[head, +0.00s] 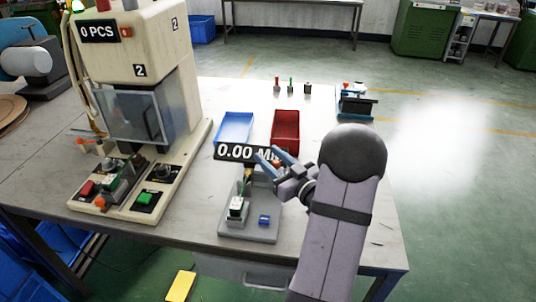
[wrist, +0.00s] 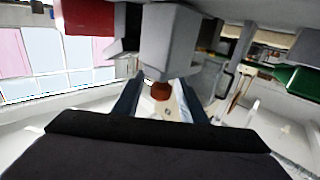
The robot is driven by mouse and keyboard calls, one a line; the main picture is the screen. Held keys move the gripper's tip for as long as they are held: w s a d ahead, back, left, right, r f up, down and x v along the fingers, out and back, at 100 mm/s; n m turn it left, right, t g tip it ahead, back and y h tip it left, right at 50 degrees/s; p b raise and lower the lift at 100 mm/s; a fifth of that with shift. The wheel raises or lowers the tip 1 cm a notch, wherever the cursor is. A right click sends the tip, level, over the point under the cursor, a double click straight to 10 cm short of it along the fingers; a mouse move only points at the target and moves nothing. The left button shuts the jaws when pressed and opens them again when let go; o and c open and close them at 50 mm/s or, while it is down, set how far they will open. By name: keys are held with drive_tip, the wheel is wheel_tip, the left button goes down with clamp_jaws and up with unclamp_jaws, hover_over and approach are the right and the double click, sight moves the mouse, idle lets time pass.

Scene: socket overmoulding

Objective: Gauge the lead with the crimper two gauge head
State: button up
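The gauge head is a small grey stand (head: 262,232) on the table with a black display (head: 235,152) reading 0.00; my gripper covers the end of the display. No held lead shows.
The cream machine marked 2 (head: 120,55), with a 0 PCS display, stands left. A blue tray (head: 219,137) and a red tray (head: 296,119) lie behind the gauge. Several small tools stand behind them, and a small blue-based device (head: 356,116) sits at back right.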

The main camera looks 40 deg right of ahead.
drive_tip(key=shift+w, duration=0.6)
clamp_jaws()
drive_tip(key=shift+w+a, duration=1.6)
drive_tip(key=shift+a, duration=0.05)
drive_tip(key=shift+r, duration=0.1)
unclamp_jaws()
drive_tip(key=shift+w+a, duration=0.1)
drive_tip(key=shift+s, duration=0.2)
